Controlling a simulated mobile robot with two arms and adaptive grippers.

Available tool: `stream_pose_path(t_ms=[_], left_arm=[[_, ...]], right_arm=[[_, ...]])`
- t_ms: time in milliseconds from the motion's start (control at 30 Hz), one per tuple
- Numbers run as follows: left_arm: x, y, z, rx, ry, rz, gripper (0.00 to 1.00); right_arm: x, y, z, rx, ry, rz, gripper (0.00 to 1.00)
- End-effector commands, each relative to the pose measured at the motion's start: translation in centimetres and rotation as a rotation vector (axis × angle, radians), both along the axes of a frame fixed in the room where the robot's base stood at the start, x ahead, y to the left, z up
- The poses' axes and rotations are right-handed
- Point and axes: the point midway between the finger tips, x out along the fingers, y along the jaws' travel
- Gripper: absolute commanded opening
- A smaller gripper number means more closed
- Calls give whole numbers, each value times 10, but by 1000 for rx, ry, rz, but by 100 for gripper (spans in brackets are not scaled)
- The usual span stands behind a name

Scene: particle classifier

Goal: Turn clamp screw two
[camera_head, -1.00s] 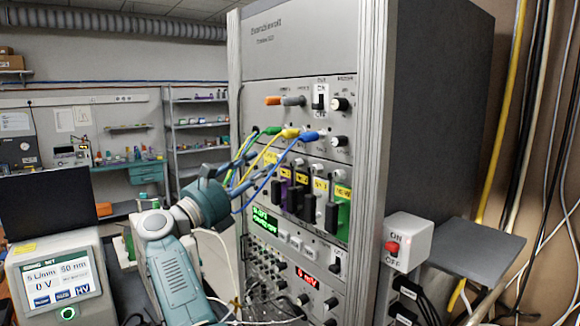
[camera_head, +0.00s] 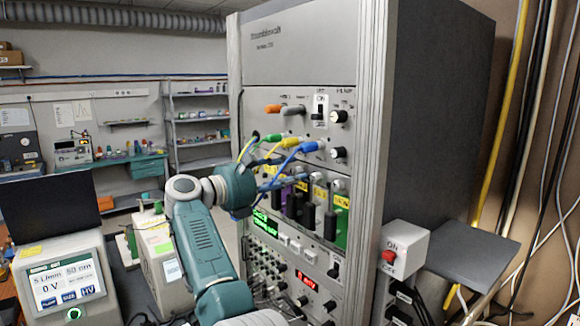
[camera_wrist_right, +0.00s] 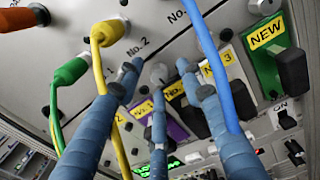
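My right gripper (camera_head: 288,177) reaches the front panel of the rack, in front of the upper ends of the labelled modules. In the right wrist view its blue fingers (camera_wrist_right: 157,72) are spread, with a small silver clamp screw (camera_wrist_right: 158,74) visible between the tips. I cannot tell whether the fingers touch it, or for certain which module it belongs to. Yellow labels mark the purple No. 1 module (camera_wrist_right: 172,130), the No. 2 label (camera_wrist_right: 175,91), No. 3 and the green NEW module (camera_wrist_right: 262,68). Another screw (camera_wrist_right: 226,36) sits to the right. My left gripper is not in view.
Green (camera_head: 272,139), yellow (camera_head: 290,143) and blue (camera_head: 308,147) cable plugs sit above the modules, their cables hanging close to the fingers. A red ON/OFF switch box (camera_head: 404,248) is at the rack's right side. A device with a display (camera_head: 66,282) stands at left.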

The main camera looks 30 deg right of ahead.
Motion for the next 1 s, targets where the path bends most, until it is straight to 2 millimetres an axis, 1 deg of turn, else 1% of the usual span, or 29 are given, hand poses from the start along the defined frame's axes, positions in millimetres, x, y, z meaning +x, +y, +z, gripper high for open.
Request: stream_pose_path(t_ms=[100,333,367,400,467,533,567,833,1000], left_arm=[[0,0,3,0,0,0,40],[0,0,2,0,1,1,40],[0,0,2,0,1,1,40],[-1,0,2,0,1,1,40],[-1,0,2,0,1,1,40],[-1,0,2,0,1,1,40],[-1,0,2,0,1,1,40],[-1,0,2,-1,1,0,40],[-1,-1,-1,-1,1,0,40]], right_arm=[[1,-5,-1,1,1,0,38],[1,-6,-1,0,1,1,38],[1,-6,-1,0,1,1,36],[1,-6,-1,0,1,1,28],[1,-6,-1,0,1,1,16],[1,-5,-1,0,1,1,2],[1,-5,-1,0,1,1,0],[1,-5,-2,-1,16,1,0],[1,-5,-2,-4,73,2,0]])
